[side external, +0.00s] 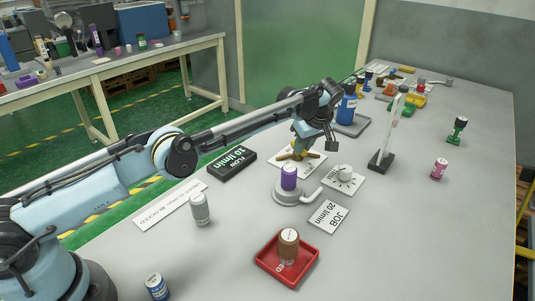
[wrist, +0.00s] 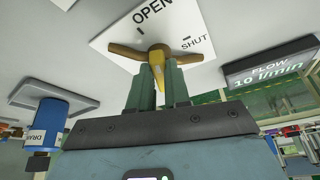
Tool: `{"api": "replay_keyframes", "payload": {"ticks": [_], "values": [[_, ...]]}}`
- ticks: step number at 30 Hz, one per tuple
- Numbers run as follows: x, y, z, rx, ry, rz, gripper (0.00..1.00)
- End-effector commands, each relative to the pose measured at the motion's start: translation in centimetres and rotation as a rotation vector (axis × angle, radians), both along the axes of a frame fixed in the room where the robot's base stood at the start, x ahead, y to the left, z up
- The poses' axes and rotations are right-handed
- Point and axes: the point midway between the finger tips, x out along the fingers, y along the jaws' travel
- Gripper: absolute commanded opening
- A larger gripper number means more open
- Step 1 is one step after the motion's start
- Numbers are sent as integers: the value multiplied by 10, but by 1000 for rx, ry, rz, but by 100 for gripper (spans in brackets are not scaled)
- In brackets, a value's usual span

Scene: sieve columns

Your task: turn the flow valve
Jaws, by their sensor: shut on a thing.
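The flow valve has a yellow-brass handle (wrist: 157,57) on a white plate (wrist: 110,41) marked OPEN and SHUT. In the wrist view my gripper (wrist: 158,84) has its two green fingers on either side of one arm of the handle, shut on it. In the side view the valve handle (side external: 297,156) is partly hidden under my gripper (side external: 302,145). A black flow display (wrist: 270,65) reads FLOW 10 l/min; it also stands left of the valve in the side view (side external: 232,163). A white card (side external: 328,216) reads JOB 20 l/min.
A blue DRAIN vessel (wrist: 45,126) is behind; a white upright panel (side external: 390,132) stands right.

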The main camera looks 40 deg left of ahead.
Motion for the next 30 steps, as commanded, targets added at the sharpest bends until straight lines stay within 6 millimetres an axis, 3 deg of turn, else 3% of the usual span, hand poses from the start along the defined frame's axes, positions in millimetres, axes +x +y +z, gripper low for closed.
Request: {"api": "replay_keyframes", "payload": {"ticks": [6, 7, 11, 20, 25, 30], "values": [[0, 2, 0, 2, -1, 2, 0], [0, 2, 0, 2, -1, 2, 22], [0, 2, 0, 1, 0, 1, 41], [0, 0, 1, 0, 1, 0, 43], [-2, -4, 12, 1, 0, 0, 43], [-11, -27, 11, 1, 0, -3, 43]]}}
